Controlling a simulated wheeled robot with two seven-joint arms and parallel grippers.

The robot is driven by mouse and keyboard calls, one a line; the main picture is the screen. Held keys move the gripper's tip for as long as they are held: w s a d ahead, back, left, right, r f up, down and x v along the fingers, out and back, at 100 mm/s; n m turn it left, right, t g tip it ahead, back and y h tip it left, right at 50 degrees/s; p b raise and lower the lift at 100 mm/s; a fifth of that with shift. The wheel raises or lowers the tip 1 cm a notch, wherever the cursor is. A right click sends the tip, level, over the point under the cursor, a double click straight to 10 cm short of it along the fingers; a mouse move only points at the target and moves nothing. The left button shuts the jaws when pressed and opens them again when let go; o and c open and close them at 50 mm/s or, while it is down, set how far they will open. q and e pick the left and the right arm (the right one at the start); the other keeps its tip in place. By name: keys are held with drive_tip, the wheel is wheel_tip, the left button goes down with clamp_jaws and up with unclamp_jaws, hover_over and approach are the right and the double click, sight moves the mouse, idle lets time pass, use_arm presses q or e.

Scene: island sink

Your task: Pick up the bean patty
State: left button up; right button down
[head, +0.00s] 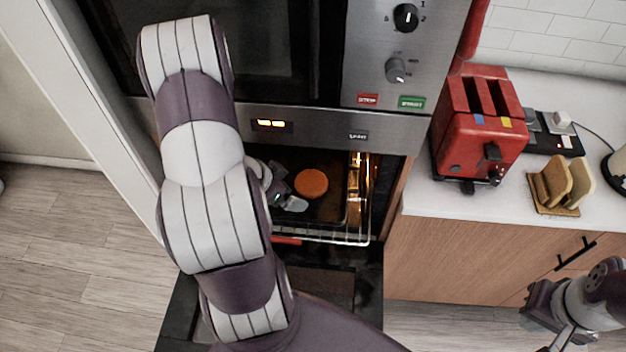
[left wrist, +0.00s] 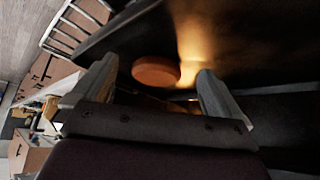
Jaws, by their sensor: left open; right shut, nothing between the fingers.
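The bean patty (head: 311,183) is a round orange-brown disc lying on a dark surface inside the lit, open oven. My left gripper (head: 287,190) reaches into the oven and is just left of the patty in the head view. In the left wrist view, the patty (left wrist: 156,71) shows ahead of and between the two open fingers (left wrist: 155,90). The fingers do not appear to grip it. Most of my left gripper is small or hidden behind my arm in the head view. My right gripper (head: 548,318) is shut and empty at the lower right, in front of the cabinet.
The oven rack (head: 335,240) and glowing side wall lie right of the patty. The open oven door (head: 370,300) is below. A red toaster (head: 482,130) and a rack of bread slices (head: 562,185) stand on the white counter (head: 430,200).

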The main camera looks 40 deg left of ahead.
sight(309, 183)
use_arm(q)
drive_tip(key=shift+w+d+f, duration=0.1)
drive_tip(key=shift+w+d, duration=0.05)
drive_tip(key=shift+w, duration=0.7)
drive_tip(key=w, duration=0.1)
drive_tip(key=w+d, duration=0.1)
drive_tip(key=w, duration=0.1)
drive_tip(key=x, duration=0.3)
drive_tip(key=shift+s+b, duration=0.1)
drive_tip(key=shift+b, duration=0.2)
drive_tip(key=shift+s, duration=0.1)
drive_tip(key=c, duration=0.9)
